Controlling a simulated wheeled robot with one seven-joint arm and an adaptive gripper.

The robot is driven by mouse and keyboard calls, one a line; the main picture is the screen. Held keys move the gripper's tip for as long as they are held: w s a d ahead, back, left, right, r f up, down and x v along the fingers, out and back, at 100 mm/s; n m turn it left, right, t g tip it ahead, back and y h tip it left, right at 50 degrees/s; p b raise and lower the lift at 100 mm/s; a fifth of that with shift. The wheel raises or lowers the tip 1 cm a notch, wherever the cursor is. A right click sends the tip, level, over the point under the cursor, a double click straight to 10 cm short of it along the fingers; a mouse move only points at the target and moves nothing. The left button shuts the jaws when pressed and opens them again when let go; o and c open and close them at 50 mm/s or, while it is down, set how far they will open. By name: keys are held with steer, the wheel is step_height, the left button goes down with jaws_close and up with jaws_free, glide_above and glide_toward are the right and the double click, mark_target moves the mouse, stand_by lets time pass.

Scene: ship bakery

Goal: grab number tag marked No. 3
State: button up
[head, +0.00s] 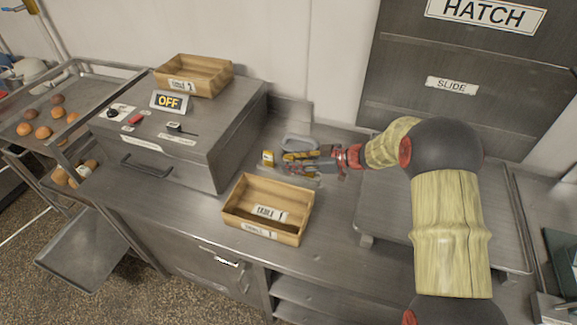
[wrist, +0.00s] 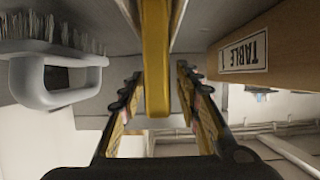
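A small yellow tag (head: 267,158) stands on the steel counter just left of my gripper in the head view. Its marking is too small to read. In the wrist view a yellow upright piece (wrist: 155,60), seen edge-on, lies between my fingers; it appears to be the same tag. My gripper (head: 287,158) is low over the counter, pointing left. In the wrist view my gripper (wrist: 158,75) is open, with a gap on each side of the yellow piece.
A grey brush (wrist: 60,70) lies beside the fingers. A wooden box marked Table 1 (head: 237,223) sits in front of my gripper; its side also shows in the wrist view (wrist: 290,50). A steel machine with an OFF sign (head: 169,101) stands left, bearing another box (head: 193,75).

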steer(key=shift+w+a+f, duration=0.25)
steer(key=shift+a, duration=0.3)
steer(key=shift+c, duration=0.7)
jaws_close()
